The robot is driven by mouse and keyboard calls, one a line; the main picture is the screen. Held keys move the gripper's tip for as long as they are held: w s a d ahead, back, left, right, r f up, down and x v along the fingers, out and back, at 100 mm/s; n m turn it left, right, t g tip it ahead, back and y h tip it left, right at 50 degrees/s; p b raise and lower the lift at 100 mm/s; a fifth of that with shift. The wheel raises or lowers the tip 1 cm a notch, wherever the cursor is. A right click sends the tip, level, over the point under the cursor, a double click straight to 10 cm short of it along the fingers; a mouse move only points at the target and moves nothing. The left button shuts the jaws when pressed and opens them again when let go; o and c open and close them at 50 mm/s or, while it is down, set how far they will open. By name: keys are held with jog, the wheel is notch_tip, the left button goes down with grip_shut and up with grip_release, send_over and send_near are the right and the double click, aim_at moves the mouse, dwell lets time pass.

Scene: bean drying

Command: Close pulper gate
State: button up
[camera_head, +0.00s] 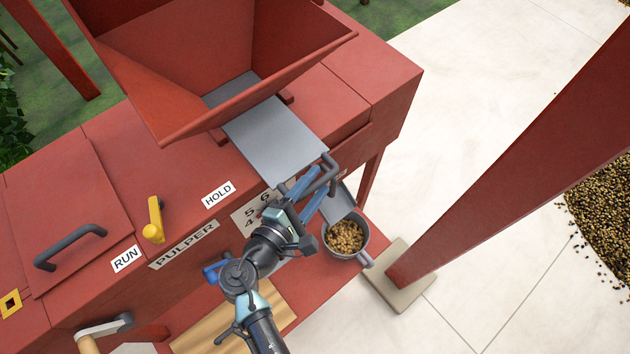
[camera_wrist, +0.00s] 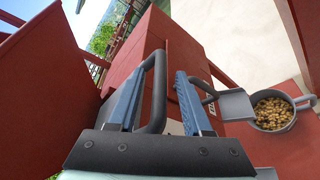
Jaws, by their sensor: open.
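The pulper (camera_head: 345,85) is a red machine with a red hopper (camera_head: 190,95) on top. Its gate is a flat grey metal plate (camera_head: 275,138) that sticks out from under the hopper towards the front edge. A dark bar handle (camera_head: 331,163) is at the plate's outer end. My gripper (camera_head: 316,184) is open at this handle. In the wrist view the dark handle (camera_wrist: 158,90) stands between the blue fingers, closer to the left one. Whether a finger touches it I cannot tell.
A grey cup of beans (camera_head: 345,237) stands below the outlet, close to my gripper. A yellow lever (camera_head: 154,220) sits between the RUN and HOLD labels. A red post (camera_head: 500,165) rises on the right. A crank (camera_head: 105,328) is at lower left.

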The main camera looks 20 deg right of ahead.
jog(key=shift+d, duration=0.1)
grip_shut()
dwell(1.4)
